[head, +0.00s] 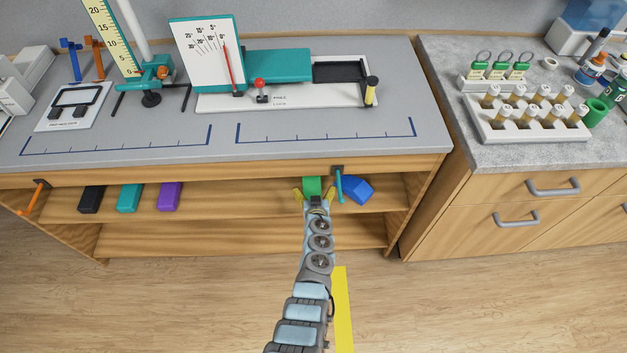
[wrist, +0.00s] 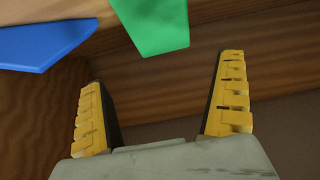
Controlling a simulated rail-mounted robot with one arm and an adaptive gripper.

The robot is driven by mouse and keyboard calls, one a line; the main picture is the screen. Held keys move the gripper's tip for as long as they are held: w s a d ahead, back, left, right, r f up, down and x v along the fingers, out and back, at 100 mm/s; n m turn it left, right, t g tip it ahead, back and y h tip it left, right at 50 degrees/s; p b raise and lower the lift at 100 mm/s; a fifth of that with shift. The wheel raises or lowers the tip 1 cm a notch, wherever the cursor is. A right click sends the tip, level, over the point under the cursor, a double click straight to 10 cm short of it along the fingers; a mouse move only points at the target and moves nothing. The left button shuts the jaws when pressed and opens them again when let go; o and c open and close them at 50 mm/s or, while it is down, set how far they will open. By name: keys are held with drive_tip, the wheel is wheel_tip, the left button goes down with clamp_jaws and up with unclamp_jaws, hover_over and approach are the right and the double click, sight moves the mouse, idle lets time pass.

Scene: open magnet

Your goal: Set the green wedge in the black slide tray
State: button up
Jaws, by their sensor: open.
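The green wedge (head: 313,186) lies on the upper shelf under the grey bench top, near the shelf's front. In the wrist view the green wedge (wrist: 152,25) is at the top centre, ahead of my fingertips and not touched by them. My gripper (head: 314,195) is open at the shelf front, its yellow fingers either side of the wedge's near end in the head view; the gripper (wrist: 162,75) is empty in the wrist view. What looks like the black slide tray (head: 340,70) is on the bench top, at the right end of the teal apparatus.
A teal hook (head: 339,184) hangs close to my gripper's right. Black, teal and purple blocks (head: 169,195) lie left. The bench top's front edge (head: 250,166) overhangs the shelf.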

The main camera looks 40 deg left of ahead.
sight(312, 189)
drive_tip(key=p+v, duration=0.5)
drive_tip(key=v, duration=0.3)
drive_tip(key=shift+a, duration=0.1)
idle(0.3)
drive_tip(key=shift+s+d+f+b, duration=0.9)
drive_tip(key=shift+s+f+b, duration=0.05)
drive_tip(key=shift+s+f, duration=0.45)
drive_tip(key=b+x, duration=0.2)
drive_tip(key=x, duration=0.2)
drive_tip(key=b+x, duration=0.3)
drive_tip(key=x, duration=0.1)
drive_tip(key=b+x, duration=0.3)
drive_tip(key=x, duration=0.1)
drive_tip(key=shift+w+r, duration=0.15)
drive_tip(key=shift+r, duration=0.15)
drive_tip(key=shift+w+a+f, duration=0.1)
